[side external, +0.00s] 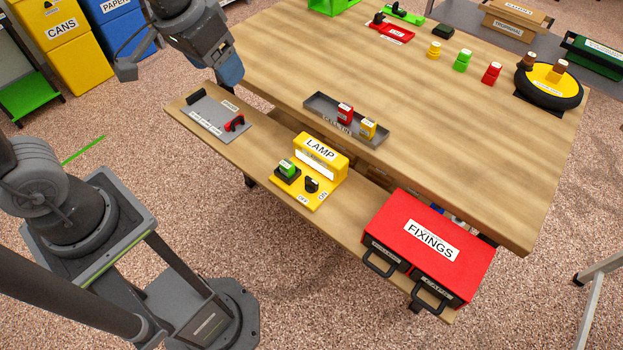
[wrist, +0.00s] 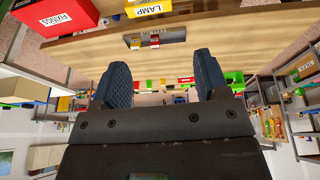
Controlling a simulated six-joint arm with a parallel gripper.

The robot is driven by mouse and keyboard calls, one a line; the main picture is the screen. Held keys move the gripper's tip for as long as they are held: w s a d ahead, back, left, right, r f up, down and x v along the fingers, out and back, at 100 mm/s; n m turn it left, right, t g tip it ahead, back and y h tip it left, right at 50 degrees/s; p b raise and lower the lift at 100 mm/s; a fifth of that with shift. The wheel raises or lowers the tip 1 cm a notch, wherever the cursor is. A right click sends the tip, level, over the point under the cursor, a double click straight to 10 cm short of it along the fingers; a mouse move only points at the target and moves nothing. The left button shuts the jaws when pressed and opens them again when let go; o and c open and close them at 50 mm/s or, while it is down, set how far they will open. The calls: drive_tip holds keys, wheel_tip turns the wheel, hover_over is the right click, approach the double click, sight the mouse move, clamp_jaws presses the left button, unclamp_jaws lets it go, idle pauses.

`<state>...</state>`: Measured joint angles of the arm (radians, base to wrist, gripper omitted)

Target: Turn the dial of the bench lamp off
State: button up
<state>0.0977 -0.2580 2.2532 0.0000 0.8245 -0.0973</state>
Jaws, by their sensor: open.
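The yellow bench lamp (side external: 326,153) stands on the lower front shelf. A bright pale strip shows under its LAMP label. Its black dial (side external: 312,184) sits on the yellow base, near the OFF and ON labels; I cannot tell which one it points to. A green block on a black base (side external: 287,170) is beside the dial. My gripper (side external: 229,72) is up and to the left of the lamp, apart from it. In the wrist view my gripper (wrist: 164,78) has its two blue fingers spread with nothing between them. The lamp (wrist: 147,10) is at the top edge there; its dial is out of view.
The red FIXINGS chest (side external: 428,240) stands right of the lamp. A grey tray (side external: 320,107) with red and yellow pieces lies behind it on the bench. A grey board (side external: 205,115) with a red-handled switch is to the left. Bare shelf shows between board and lamp.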

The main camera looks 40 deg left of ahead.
drive_tip(key=w+d+f+g, duration=0.2)
drive_tip(key=w+d+f, duration=0.3)
drive_tip(key=w+f, duration=0.45)
drive_tip(key=g, duration=0.2)
hover_over(312, 180)
wheel_tip(312, 180, down, 12)
wheel_tip(312, 180, down, 14)
drive_tip(key=shift+r, duration=0.1)
drive_tip(key=shift+c, duration=0.4)
drive_tip(key=c, duration=0.8)
drive_tip(key=shift+c, duration=0.2)
